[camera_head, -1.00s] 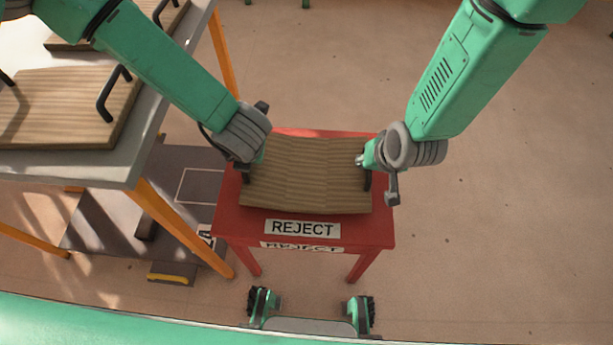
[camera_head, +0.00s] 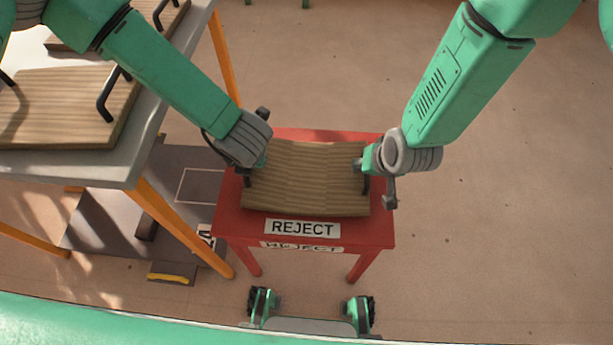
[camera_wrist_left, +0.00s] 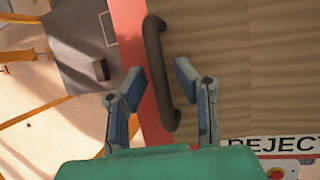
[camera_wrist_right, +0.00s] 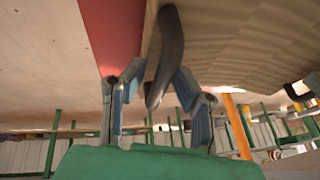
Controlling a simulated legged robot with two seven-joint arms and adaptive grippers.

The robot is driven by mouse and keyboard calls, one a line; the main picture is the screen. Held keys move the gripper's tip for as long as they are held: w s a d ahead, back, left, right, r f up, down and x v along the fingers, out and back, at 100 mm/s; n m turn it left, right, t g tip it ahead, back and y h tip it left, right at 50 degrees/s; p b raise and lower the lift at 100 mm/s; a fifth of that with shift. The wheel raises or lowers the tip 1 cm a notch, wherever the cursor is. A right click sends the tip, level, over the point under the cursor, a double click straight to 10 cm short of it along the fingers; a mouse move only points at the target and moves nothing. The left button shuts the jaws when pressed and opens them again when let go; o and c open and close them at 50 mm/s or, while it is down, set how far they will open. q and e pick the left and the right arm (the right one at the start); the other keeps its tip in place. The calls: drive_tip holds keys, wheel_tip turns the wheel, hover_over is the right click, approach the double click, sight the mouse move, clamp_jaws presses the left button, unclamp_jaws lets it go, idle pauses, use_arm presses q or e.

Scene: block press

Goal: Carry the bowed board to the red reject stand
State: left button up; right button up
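The bowed board (camera_head: 305,175), wooden with a curved top, lies over the red reject stand (camera_head: 225,222), whose front bears a REJECT label. It looks to be resting on the stand top. A dark handle stands at each end of it. My left gripper (camera_head: 248,172) is at the left handle (camera_wrist_left: 158,70); in the left wrist view its fingers are spread, one on each side, with gaps. My right gripper (camera_head: 363,165) is at the right handle (camera_wrist_right: 168,55); in the right wrist view its fingers are spread either side of it. The contact under the board is hidden.
A grey-topped table (camera_head: 140,160) with orange legs stands at the left, with other handled boards (camera_head: 60,110) on it. A dark mat (camera_head: 110,225) lies on the floor beside the stand. The floor right of the stand is clear.

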drive_tip(key=shift+r, duration=0.2)
use_arm(q)
drive_tip(key=v, duration=1.1)
drive_tip(key=shift+r, duration=0.2)
use_arm(e)
drive_tip(key=v, duration=1.1)
drive_tip(key=shift+s+r, duration=0.2)
use_arm(q)
drive_tip(key=shift+s, duration=0.1)
use_arm(e)
drive_tip(key=shift+d, duration=0.1)
